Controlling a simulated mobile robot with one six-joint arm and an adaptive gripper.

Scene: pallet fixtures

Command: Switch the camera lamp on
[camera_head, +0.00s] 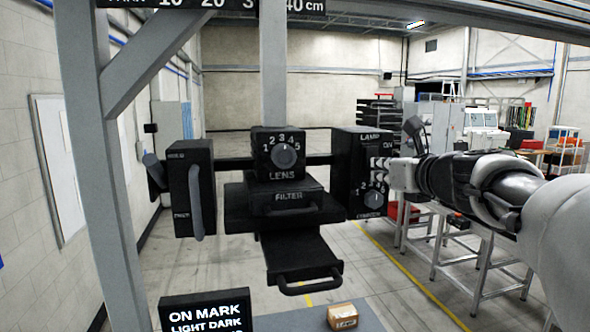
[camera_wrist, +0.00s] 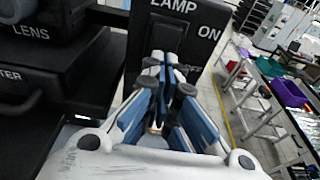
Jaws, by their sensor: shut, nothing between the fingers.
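The black lamp box (camera_head: 350,172) is at the right of the camera rig, with "LAMP" and "ON" in white on its face. In the wrist view the lamp box (camera_wrist: 205,17) fills the upper middle, and a dark rocker-like lamp switch (camera_wrist: 167,33) shows below "LAMP", left of "ON". My gripper (camera_head: 376,163) comes in from the right, in front of the lamp box. In the wrist view my gripper (camera_wrist: 160,64) is shut and empty, its tips just below the switch. I cannot tell whether they touch the box. The fingers hide part of the face.
A numbered dial (camera_head: 374,197) is low on the lamp box. Left of it are the lens block (camera_head: 283,160), the filter drawer (camera_head: 288,200) and a lower handled tray (camera_head: 300,257). A small carton (camera_head: 342,316) lies below. A grey post (camera_head: 98,150) stands left.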

